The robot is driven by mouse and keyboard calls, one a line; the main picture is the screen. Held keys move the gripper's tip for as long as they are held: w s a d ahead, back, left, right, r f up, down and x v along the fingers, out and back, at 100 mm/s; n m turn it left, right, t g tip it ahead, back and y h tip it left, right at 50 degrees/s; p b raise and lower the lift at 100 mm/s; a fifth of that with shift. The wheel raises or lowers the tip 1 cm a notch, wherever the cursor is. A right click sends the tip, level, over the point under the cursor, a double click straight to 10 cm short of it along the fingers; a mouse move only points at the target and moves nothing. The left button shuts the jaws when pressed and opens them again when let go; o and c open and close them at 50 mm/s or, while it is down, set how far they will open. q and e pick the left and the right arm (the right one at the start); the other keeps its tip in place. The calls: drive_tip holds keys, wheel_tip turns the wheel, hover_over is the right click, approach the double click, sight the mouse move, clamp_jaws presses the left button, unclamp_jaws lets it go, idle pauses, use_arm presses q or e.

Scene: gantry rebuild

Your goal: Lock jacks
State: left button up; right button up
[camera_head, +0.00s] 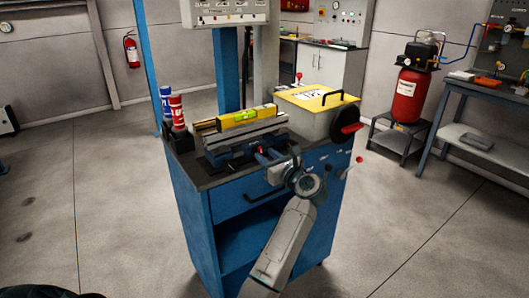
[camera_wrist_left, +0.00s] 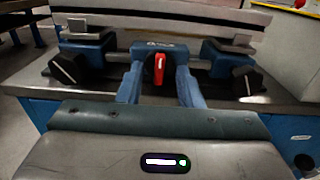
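A levelling rail (camera_head: 240,136) lies on the blue cabinet's top, with a yellow spirit level (camera_head: 248,115) on it. In the left wrist view, the rail (camera_wrist_left: 160,24) has blue jack blocks below it. The left black knob (camera_wrist_left: 66,69) and right black knob (camera_wrist_left: 246,82) have slanted white marks. Between them is a red knob (camera_wrist_left: 159,69) with a near-upright white mark. My left gripper (camera_wrist_left: 160,75) has its two blue fingers on either side of the red knob, with gaps showing. In the head view, my left gripper (camera_head: 270,156) is at the rail's front. My right gripper is out of view.
The blue cabinet (camera_head: 225,205) bears a red and a blue bottle (camera_head: 177,112) at left. A red compressor (camera_head: 408,95) is farther off; the floor around is clear.

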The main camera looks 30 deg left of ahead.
use_arm(q)
drive_tip(key=shift+x, duration=0.95)
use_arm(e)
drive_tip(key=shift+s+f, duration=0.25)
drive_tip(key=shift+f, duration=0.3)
use_arm(q)
drive_tip(key=shift+c, duration=0.4)
clamp_jaws()
